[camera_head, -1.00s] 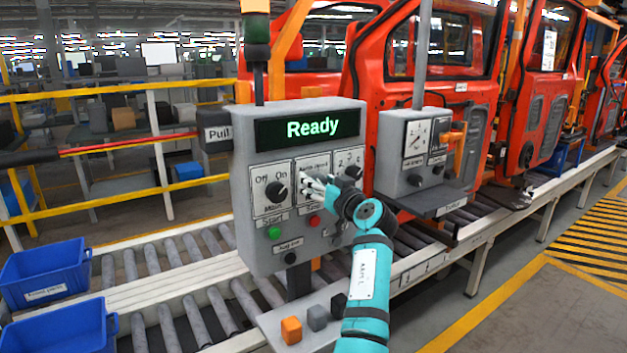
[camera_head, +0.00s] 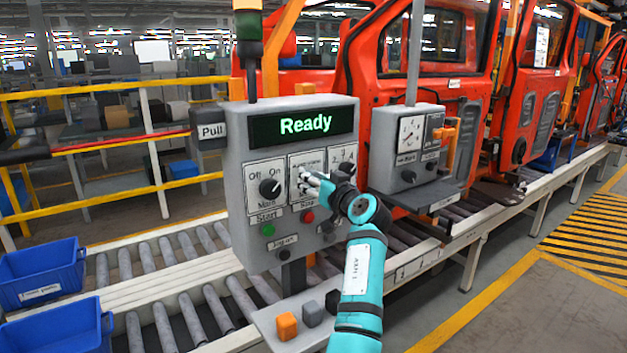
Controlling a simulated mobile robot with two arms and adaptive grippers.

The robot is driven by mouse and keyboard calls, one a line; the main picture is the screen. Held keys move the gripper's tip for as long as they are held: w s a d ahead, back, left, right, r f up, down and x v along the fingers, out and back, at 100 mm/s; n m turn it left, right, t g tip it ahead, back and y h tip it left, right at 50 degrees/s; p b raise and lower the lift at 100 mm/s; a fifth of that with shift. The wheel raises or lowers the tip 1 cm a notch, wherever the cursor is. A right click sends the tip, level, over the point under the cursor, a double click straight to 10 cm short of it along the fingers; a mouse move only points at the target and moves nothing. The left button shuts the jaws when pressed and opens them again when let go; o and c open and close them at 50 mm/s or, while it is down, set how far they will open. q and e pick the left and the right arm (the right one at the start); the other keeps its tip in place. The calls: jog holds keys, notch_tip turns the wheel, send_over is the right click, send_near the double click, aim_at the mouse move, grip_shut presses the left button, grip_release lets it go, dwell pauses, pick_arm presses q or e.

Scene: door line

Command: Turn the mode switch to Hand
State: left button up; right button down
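A grey control panel (camera_head: 241,205) stands in the middle, its screen (camera_head: 303,124) reading "Ready". Its middle plate (camera_head: 302,160) has small lettering too blurred to read; I take it for the mode switch. My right gripper (camera_head: 308,184) is in front of this plate and hides its knob, so the knob's position cannot be told. The light finger parts point left at the plate; whether they are open or shut on the knob is unclear. My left gripper is not in view.
Close by are the Off/On Main knob (camera_head: 269,188), a numbered knob (camera_head: 347,166), the green Start button (camera_head: 267,230) and the red Stop button (camera_head: 307,216). A gauge box (camera_head: 384,150) stands right. Blocks (camera_head: 286,325) lie on the shelf below.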

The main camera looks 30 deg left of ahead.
pick_arm(q)
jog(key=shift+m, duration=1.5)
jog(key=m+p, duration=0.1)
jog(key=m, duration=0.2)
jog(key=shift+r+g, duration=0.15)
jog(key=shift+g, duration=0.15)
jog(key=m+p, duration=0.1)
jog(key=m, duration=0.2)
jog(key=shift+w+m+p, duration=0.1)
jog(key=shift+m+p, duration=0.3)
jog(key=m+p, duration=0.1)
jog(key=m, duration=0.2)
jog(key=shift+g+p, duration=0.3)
jog(key=shift+p, duration=0.05)
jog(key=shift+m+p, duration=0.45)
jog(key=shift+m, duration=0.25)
